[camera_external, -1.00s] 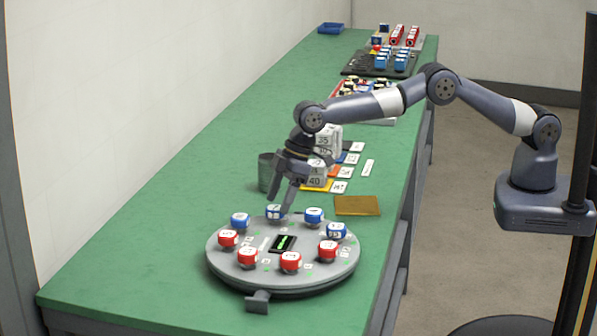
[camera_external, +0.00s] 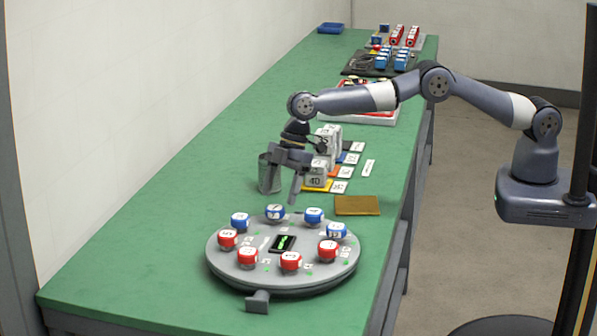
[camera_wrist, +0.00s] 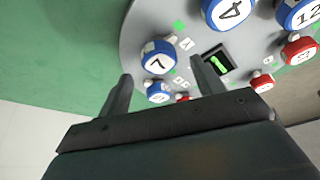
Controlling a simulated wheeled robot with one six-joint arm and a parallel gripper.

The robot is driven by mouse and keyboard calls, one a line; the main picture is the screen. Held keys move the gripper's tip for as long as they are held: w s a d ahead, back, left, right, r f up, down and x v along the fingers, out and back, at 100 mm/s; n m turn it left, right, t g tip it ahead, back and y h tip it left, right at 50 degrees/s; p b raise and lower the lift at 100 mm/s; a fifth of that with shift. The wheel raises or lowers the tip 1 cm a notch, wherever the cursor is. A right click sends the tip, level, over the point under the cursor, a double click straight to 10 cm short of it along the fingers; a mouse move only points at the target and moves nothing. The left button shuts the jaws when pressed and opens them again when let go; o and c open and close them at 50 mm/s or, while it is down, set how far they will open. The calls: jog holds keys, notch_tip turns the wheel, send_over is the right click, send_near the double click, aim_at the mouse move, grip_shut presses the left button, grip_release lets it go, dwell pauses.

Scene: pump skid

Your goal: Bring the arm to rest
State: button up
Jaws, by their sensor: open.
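My gripper (camera_external: 284,190) is open and empty, raised above the green bench behind the far edge of the round grey turntable. Its two fingers (camera_wrist: 160,84) point at the turntable in the wrist view, with nothing between the tips held. The turntable (camera_external: 283,284) carries a ring of blue and red numbered knobs and a small dark display (camera_external: 283,243) with green marks. A blue knob numbered 7 (camera_wrist: 158,57) shows near the fingers in the wrist view; the blue knob at the far rim (camera_external: 274,212) stands apart below my gripper.
A brown pad (camera_external: 357,205) lies near the bench's right edge. Trays with parts (camera_external: 380,63) are farther back. The bench's left side is clear.

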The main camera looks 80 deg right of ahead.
jog(key=b+v, duration=0.2)
jog(key=v, duration=0.5)
jog(key=shift+s+a+f+m+t+h, duration=0.1)
jog(key=shift+s+a+m+t+h, duration=0.35)
jog(key=shift+m, duration=1.3)
jog(key=shift+s+a+r+m+t+h, duration=0.15)
jog(key=shift+a+m+h, duration=0.6)
jog(key=shift+m, duration=1.05)
jog(key=shift+s+a+f+m+t+h, duration=0.2)
jog(key=shift+s+a+m+h, duration=0.25)
jog(key=shift+m, duration=1.3)
jog(key=shift+w+a, duration=0.1)
jog(key=shift+a, duration=0.05)
jog(key=shift+o, duration=0.6)
